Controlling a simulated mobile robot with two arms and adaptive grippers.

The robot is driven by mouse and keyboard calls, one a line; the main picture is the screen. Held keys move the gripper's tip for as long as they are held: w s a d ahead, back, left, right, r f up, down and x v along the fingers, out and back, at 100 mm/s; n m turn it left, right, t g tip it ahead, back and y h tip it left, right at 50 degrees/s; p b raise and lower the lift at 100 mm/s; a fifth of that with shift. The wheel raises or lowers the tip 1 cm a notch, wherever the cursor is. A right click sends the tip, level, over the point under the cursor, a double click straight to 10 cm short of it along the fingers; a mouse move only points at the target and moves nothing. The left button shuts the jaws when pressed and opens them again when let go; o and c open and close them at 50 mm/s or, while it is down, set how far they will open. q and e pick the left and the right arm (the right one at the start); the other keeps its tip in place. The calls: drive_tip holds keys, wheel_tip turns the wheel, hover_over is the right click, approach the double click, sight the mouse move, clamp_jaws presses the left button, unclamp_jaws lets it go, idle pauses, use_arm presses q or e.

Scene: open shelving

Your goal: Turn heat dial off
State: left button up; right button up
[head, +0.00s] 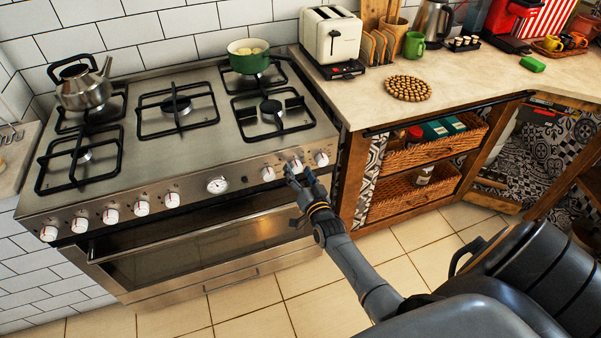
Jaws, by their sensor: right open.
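The steel stove (130,180) has a row of white dials with red marks along its front panel. Several dials sit left of a round gauge (217,185), and three sit right of it: one dial (268,173), a middle dial (297,165) and an end dial (321,159). My right gripper (294,174) is open at the middle one of these three. Its fingers partly cover that dial, and I cannot tell whether they touch it. The dial's exact setting is too small to read. My left gripper is not in view.
A kettle (84,88) and a green pot (248,60) stand on the hob. The oven handle (190,228) runs below the dials. A counter (400,95) with a toaster (331,36) and wooden shelving with baskets (408,196) are at the right. The tiled floor in front is clear.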

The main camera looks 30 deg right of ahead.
drive_tip(key=v, duration=1.2)
drive_tip(key=s+a+f+n+g+y, duration=0.1)
drive_tip(key=s+a+f+n+g, duration=0.2)
drive_tip(key=f, duration=0.6)
drive_tip(key=s+a+f+n+g+y, duration=0.1)
drive_tip(key=s+a+f+g+y, duration=0.15)
drive_tip(key=s+f, duration=0.5)
drive_tip(key=s+a+f+n+g+y, duration=0.1)
drive_tip(key=s+a+f+n+g, duration=0.15)
drive_tip(key=f, duration=0.75)
drive_tip(key=s+a+f+n+g, duration=0.1)
drive_tip(key=s+f, duration=0.3)
drive_tip(key=s, duration=0.5)
drive_tip(key=s+f+n+g, duration=0.2)
drive_tip(key=s+f+g, duration=0.2)
drive_tip(key=s, duration=0.5)
drive_tip(key=s+a+f+n+g, duration=0.1)
drive_tip(key=s+f+g, duration=0.2)
drive_tip(key=s+f, duration=0.3)
drive_tip(key=s, duration=0.3)
drive_tip(key=shift+s+a, duration=0.35)
drive_tip(key=shift+a, duration=0.05)
drive_tip(key=shift+f+n, duration=0.1)
drive_tip(key=shift+n, duration=0.15)
